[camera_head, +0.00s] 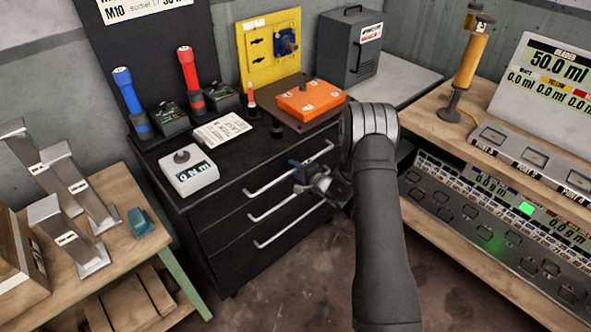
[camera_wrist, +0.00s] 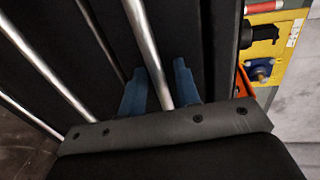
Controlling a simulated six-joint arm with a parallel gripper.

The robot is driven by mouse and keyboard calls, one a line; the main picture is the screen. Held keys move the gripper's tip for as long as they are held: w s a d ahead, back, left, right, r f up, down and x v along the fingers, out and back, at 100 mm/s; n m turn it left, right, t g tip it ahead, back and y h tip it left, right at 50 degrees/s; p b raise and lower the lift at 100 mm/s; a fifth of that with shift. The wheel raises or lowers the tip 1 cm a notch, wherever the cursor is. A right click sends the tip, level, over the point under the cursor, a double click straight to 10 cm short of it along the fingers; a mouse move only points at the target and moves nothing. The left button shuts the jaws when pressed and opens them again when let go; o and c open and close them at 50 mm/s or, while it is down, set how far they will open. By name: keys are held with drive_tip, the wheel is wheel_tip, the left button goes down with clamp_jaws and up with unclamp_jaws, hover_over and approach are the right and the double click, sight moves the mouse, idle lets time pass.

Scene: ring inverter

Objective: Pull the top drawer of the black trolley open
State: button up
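The black trolley (camera_head: 222,222) stands in the middle of the head view, with three drawers bearing long silver bar handles. Its top drawer looks shut, flush with the drawers below. The top handle (camera_head: 268,182) runs along the upper front. My gripper (camera_head: 298,171) is at the right part of this handle. In the wrist view the handle (camera_wrist: 146,48) passes between the two blue fingers of my gripper (camera_wrist: 160,82). A narrow gap shows on each side of the bar, so the fingers straddle it without visibly pressing. My arm hides the trolley's right end.
A wooden table (camera_head: 128,246) is left, a shelf bench (camera_head: 450,141) right. Floor (camera_head: 285,285) before the drawers is clear.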

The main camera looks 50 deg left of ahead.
clamp_jaws()
drive_tip(key=d, duration=2.9)
unclamp_jaws()
